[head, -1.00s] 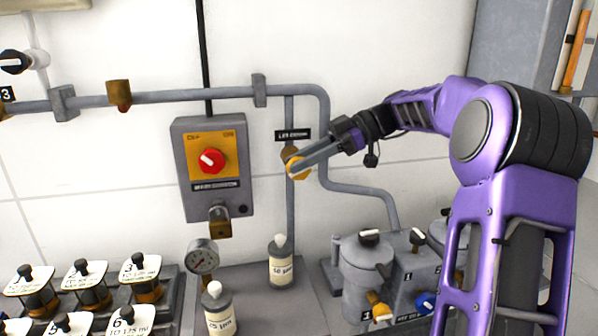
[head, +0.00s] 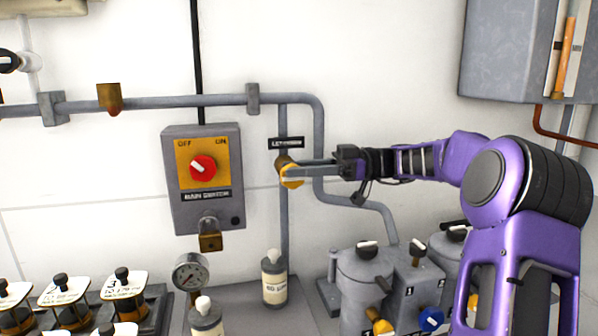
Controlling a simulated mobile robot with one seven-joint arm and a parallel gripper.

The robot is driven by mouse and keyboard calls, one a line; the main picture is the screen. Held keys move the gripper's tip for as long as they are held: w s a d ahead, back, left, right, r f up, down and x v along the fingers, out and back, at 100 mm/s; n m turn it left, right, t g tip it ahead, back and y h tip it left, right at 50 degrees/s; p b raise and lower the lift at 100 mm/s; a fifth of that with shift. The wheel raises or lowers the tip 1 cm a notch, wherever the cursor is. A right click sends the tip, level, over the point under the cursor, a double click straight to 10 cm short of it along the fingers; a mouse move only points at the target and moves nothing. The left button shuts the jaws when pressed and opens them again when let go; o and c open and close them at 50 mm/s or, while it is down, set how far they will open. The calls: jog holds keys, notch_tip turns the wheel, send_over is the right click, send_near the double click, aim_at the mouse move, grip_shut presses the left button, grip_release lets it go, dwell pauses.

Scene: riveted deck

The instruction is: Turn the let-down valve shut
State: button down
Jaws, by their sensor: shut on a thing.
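The let-down valve (head: 291,178) has a yellow knob and a brass-brown body. It sits on the vertical grey pipe at the middle of the head view, just below a small black label, partly legible as "LET-DOWN". My gripper (head: 301,172) reaches in from the right, nearly level, and is shut on the valve's knob. The fingers cover part of the knob, so its exact turn angle is hard to read.
Left of the valve is a main switch box (head: 202,180) with a red knob and a padlock (head: 209,236). Below stand a white-capped bottle (head: 274,278), a gauge (head: 190,272) and grey canisters (head: 362,285). A grey pipe bends close under my gripper.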

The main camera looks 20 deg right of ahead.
jog(key=shift+r, duration=0.15)
jog(key=c, duration=0.6)
grip_release()
jog(key=d+p, duration=0.2)
jog(key=d, duration=1.5)
jog(key=shift+d+f+p, duration=0.2)
jog(key=shift+p, duration=0.2)
